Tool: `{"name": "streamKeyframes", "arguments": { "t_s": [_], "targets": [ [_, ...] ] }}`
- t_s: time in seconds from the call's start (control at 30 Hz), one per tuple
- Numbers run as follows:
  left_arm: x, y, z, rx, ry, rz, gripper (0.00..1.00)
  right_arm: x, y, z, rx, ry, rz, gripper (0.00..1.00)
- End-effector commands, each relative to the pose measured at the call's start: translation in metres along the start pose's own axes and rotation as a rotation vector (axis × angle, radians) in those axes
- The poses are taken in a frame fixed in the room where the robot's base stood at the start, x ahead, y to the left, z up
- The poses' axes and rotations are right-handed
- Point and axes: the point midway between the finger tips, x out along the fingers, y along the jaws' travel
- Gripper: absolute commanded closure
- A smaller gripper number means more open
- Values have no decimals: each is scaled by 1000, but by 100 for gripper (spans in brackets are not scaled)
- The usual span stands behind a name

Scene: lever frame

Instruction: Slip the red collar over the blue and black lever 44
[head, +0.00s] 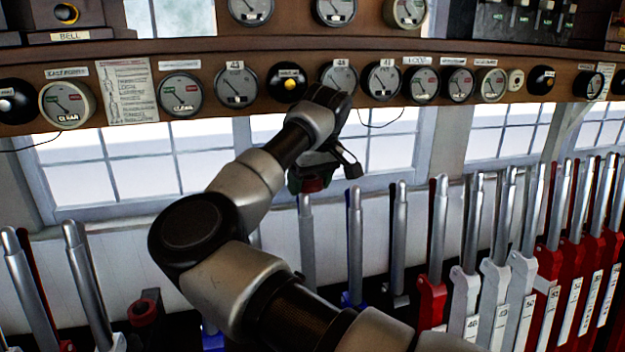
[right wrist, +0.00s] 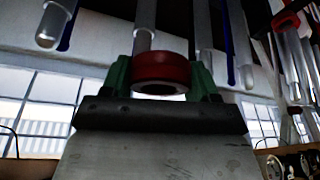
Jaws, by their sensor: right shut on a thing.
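My right gripper (head: 318,178) is shut on the red collar (head: 313,185), in front of the window. In the right wrist view the collar (right wrist: 162,70) sits between two green fingers, its dark hole visible. In that view, which is upside down, a silver lever tip (right wrist: 143,40) is close to the collar, slightly left of its middle; I cannot tell if they touch. In the head view a silver lever handle (head: 305,235) stands just below the collar. Another lever (head: 355,240) to its right has a blue base. I cannot read number 44 on either. My left gripper is not in view.
A shelf of round gauges (head: 235,85) runs above the levers. White levers (head: 493,290) and red levers (head: 550,270) stand close together at right. More silver handles (head: 85,270) stand at left. My right arm hides part of the lever row.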

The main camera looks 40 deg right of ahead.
Motion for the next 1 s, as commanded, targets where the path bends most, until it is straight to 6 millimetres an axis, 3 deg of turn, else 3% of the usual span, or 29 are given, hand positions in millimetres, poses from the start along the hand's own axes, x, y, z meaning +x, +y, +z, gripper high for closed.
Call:
{"name": "streamKeyframes", "arguments": {
  "t_s": [0.4,0.7,1.0],
  "targets": [
    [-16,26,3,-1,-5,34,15,20,13,-35,0,-2,0,61],
    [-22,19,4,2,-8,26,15,32,20,-53,0,-1,0,61],
    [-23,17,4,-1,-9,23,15,36,21,-57,2,0,1,61]
  ]
}}
